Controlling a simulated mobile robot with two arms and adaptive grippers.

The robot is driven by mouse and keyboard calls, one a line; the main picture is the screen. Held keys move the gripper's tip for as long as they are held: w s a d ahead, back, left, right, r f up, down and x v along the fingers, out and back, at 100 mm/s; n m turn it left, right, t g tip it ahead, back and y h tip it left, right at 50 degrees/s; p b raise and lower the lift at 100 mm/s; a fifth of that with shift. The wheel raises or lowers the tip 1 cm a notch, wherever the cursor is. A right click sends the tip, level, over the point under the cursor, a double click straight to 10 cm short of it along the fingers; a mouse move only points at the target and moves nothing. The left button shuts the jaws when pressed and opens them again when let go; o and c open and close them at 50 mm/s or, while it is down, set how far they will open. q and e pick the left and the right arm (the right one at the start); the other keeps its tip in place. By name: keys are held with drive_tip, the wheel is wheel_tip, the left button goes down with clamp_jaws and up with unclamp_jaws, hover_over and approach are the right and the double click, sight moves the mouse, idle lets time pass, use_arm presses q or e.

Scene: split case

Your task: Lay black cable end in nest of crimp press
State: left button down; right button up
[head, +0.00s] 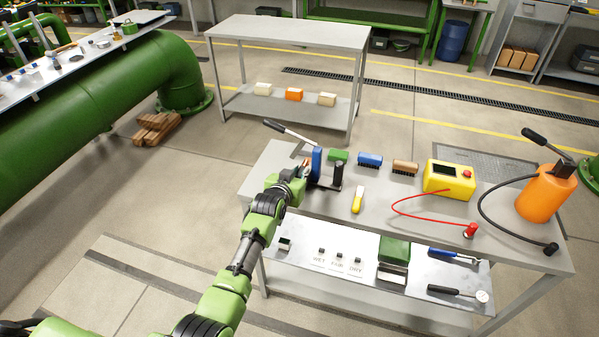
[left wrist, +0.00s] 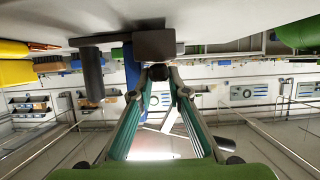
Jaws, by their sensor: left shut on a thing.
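The crimp press, with its blue body (head: 317,161), black post and long black lever, stands at the left end of the grey bench. My left gripper (head: 303,170) is at its left side. The left wrist view shows the blue part (left wrist: 132,70), a black cylinder (left wrist: 93,75) and a dark block (left wrist: 153,44) of the press just beyond the fingertips. My left gripper (left wrist: 160,75) is shut on a small dark round piece, which looks like the black cable end (left wrist: 160,72). Its cable and the nest cannot be made out. My right gripper is out of view.
Further right are a yellow box (head: 449,179) with a red cable and an orange cylinder (head: 546,193) with a black hose. A lower shelf (head: 300,262) holds small parts.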

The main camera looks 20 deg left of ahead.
use_arm(q)
drive_tip(key=shift+f, duration=0.15)
drive_tip(key=c, duration=1.4)
unclamp_jaws()
drive_tip(key=shift+s, duration=0.15)
drive_tip(key=shift+v, duration=2.85)
